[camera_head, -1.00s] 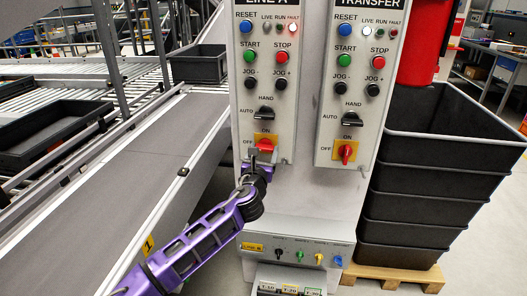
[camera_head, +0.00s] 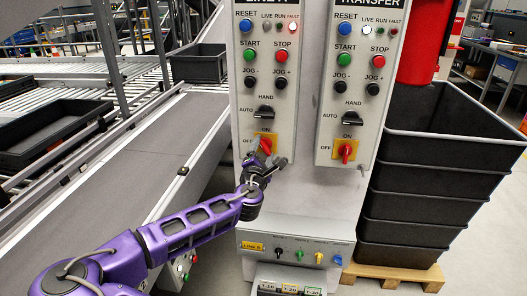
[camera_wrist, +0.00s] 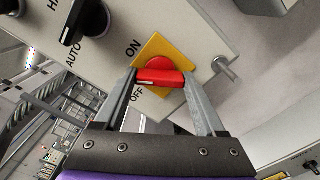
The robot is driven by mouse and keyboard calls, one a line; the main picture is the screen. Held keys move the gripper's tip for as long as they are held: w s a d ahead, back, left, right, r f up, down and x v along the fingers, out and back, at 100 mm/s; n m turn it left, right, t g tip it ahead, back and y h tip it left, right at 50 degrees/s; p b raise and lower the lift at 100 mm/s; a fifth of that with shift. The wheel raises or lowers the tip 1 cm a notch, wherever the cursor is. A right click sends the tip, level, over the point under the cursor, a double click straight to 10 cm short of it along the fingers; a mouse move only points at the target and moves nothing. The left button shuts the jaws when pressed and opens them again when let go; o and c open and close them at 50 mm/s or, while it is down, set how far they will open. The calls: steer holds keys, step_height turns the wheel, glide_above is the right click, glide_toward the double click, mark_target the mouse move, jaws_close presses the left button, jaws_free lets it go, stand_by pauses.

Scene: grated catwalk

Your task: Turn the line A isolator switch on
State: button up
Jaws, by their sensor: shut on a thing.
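The line A isolator switch is a red handle (camera_wrist: 160,77) on a yellow plate (camera_wrist: 152,50) at the bottom of the line A panel (camera_head: 246,100). In the wrist view the handle points between the ON and OFF labels, slanted to both. My gripper (camera_wrist: 159,80) is shut on this handle, with one finger on each of its ends. In the head view my gripper (camera_head: 267,155) reaches it from below and partly hides the handle and plate.
The transfer panel (camera_head: 325,100) stands close on the right, its red isolator handle (camera_head: 346,150) upright. The black AUTO/HAND selector (camera_head: 265,112) sits just above the plate. A coloured-knob box (camera_head: 300,252) is below, a conveyor (camera_head: 150,165) left, stacked black bins (camera_head: 430,180) right.

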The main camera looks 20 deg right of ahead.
steer(key=m, duration=0.6)
steer(key=shift+m+b, duration=0.3)
steer(key=shift+b, duration=0.1)
stand_by(0.4)
steer(key=o, duration=1.3)
steer(key=shift+p+v, duration=5.2)
steer(key=shift+v, duration=3.5)
